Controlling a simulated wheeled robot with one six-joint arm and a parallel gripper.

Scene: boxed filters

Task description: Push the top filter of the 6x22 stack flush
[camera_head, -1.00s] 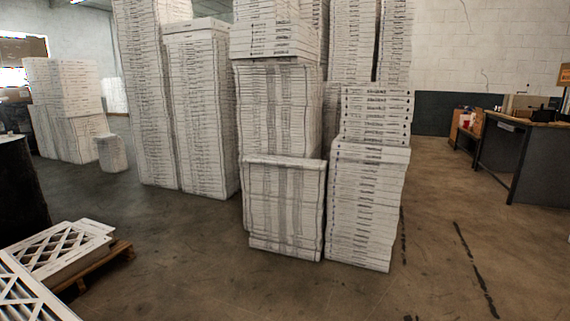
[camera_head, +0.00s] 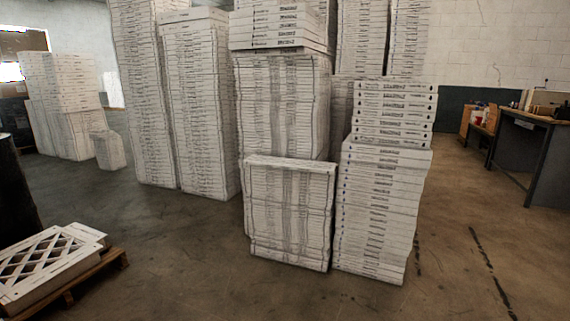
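Several tall stacks of white boxed filters stand on the floor in the middle of the view. A short front stack (camera_head: 289,215) stands before a taller stack (camera_head: 282,110) whose top boxes (camera_head: 278,28) are offset from those below. To its right is a stepped stack (camera_head: 378,205), with a narrower upper part (camera_head: 393,115) set back on it. Two taller stacks (camera_head: 200,105) stand at the left. The printed labels are too small to read, so I cannot tell which stack is the 6x22 one. My gripper is not in view.
A wooden pallet (camera_head: 95,275) with lattice-faced white filters (camera_head: 45,262) lies at the lower left. A dark workbench (camera_head: 530,150) stands at the right. More stacks (camera_head: 70,110) stand at the far left. The floor (camera_head: 200,270) in front is open.

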